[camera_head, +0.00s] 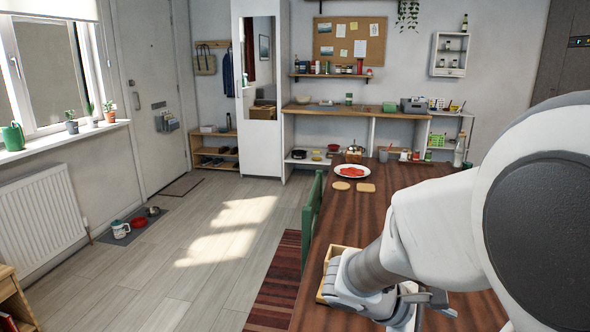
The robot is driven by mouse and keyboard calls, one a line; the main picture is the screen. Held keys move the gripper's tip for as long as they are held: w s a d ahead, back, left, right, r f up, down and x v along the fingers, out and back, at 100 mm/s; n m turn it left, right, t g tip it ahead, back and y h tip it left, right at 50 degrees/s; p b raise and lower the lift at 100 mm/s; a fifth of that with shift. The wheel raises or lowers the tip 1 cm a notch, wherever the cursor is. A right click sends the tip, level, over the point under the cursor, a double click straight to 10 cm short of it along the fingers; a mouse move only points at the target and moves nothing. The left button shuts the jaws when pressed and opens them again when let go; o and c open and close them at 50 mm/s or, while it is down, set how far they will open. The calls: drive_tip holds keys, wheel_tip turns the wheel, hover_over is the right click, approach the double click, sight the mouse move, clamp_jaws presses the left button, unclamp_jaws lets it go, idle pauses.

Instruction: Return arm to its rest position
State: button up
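My white and grey arm reaches in from the right and hangs low over the dark wooden table (400,180). My gripper (428,300) is at the bottom of the view, low over the near part of the table. Its fingers are small and partly hidden, so I cannot tell whether they are open or shut. I see nothing clearly held. A light wooden tray or box (326,272) lies beside and partly behind my arm's wrist, which hides most of it.
A white plate with red food (352,171) and two light round and square pieces (341,185) lie farther along the table. A green chair (312,207) stands at the table's left edge. The floor at left is mostly clear.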

drive_tip(key=s+a+r+m+t+y, duration=0.4)
drive_tip(key=s+a+r+m+y, duration=0.4)
drive_tip(key=s+a+m+y, duration=0.3)
wheel_tip(320, 180, up, 16)
drive_tip(key=p, duration=1.6)
drive_tip(key=shift+w+a+r+p, duration=0.15)
drive_tip(key=shift+a+p, duration=0.1)
drive_tip(key=shift+p, duration=0.05)
drive_tip(key=shift+d, duration=0.15)
